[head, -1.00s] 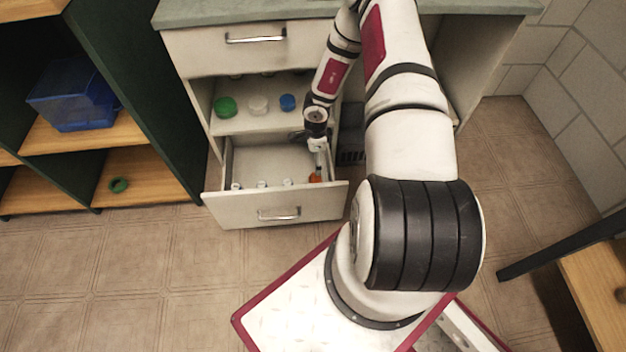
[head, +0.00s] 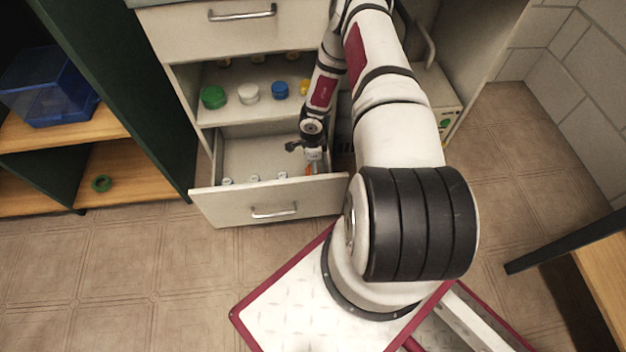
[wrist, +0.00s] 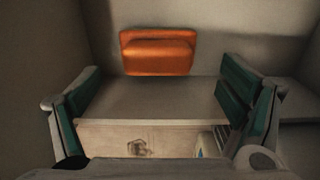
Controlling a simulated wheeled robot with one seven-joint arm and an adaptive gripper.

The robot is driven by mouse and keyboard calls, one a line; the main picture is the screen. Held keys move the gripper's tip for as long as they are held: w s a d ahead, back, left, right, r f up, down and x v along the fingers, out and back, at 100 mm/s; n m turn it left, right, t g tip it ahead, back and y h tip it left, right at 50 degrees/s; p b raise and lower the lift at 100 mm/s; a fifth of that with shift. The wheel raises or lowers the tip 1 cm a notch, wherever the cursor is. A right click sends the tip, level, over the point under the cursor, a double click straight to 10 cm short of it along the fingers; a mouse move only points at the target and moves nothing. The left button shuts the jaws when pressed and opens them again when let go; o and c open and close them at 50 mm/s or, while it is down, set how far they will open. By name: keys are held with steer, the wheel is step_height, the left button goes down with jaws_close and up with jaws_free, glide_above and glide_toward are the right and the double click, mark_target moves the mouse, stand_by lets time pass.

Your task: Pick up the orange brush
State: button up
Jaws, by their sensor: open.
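The orange brush (wrist: 157,52) is in the wrist view, at the upper middle, as a rounded orange block against a pale drawer surface. A bit of it also shows in the head view (head: 309,170), at the right end of the open lower drawer (head: 268,207); most of it is hidden there by my arm. My gripper (wrist: 160,96) is open, with green-padded fingers wide apart at left and right. The brush is beyond the fingertips in the picture and lies between their lines. Nothing is between the fingers. In the head view my gripper (head: 312,156) reaches down into the drawer.
Several small white-topped items stand along the drawer's front. The shelf above holds a green lid (head: 213,97), a white lid (head: 248,94) and a blue lid (head: 280,90). A blue bin (head: 50,88) sits in the left shelving. Drawer walls are close around my gripper.

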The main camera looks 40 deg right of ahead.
steer(key=f+b, duration=0.3)
steer(key=f, duration=0.2)
steer(key=shift+s, duration=0.2)
steer(key=c, duration=1.5)
steer(key=shift+o, duration=0.2)
steer(key=shift+r, duration=0.1)
step_height(320, 180, up, 28)
steer(key=p, duration=1.2)
